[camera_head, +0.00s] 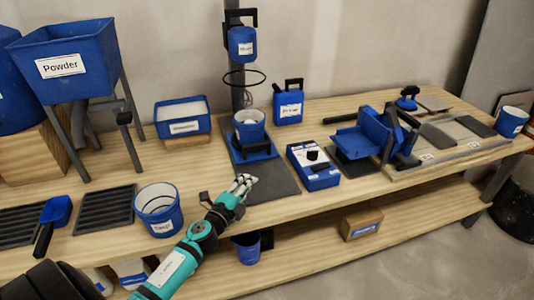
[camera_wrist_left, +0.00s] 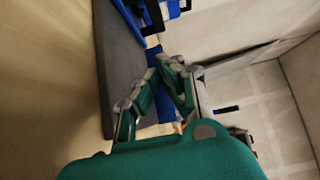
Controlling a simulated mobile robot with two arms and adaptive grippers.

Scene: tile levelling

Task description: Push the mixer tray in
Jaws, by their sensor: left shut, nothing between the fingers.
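The mixer stands at the back middle of the bench, with a blue motor head (camera_head: 241,42) on a dark column and a black ring (camera_head: 244,78) below it. The blue mixer tray (camera_head: 238,157) sits at its foot, with a dark handle at its front and a blue-and-white bucket (camera_head: 250,131) on it. My left gripper (camera_head: 248,180) is shut and empty, just in front of the tray, over the dark mat (camera_head: 280,184); a small gap seems to show. In the left wrist view the shut fingers (camera_wrist_left: 168,62) point towards blue parts.
A bucket (camera_head: 158,208) stands left of my left forearm. A blue box with a knob (camera_head: 314,167) stands right of the mat. A powder hopper (camera_head: 62,66) stands at the left. A blue jug (camera_head: 289,103) is behind, right of the mixer.

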